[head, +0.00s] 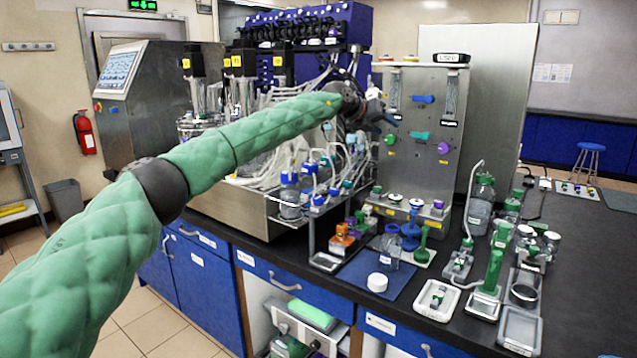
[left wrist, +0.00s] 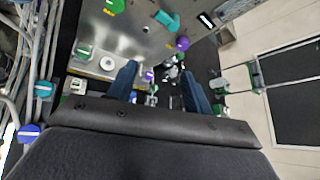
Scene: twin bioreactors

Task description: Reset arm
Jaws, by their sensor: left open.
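My left arm comes in from the left in a green quilted sleeve and reaches across the bench. My left gripper (head: 382,112) is in front of the steel panel (head: 424,166) with coloured knobs, at about the height of its upper part. In the left wrist view its two blue fingers (left wrist: 158,80) stand apart with nothing held between them. The panel, with a teal knob (left wrist: 166,20) and a purple knob (left wrist: 182,43), shows beyond the fingers. My right gripper is in neither view.
Tubing and bottles of the bioreactor (head: 290,190) crowd the space left of and below the gripper. Bottles (head: 481,205), small trays (head: 437,299) and a blue mat (head: 376,280) with a white lid (head: 377,282) are on the dark bench.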

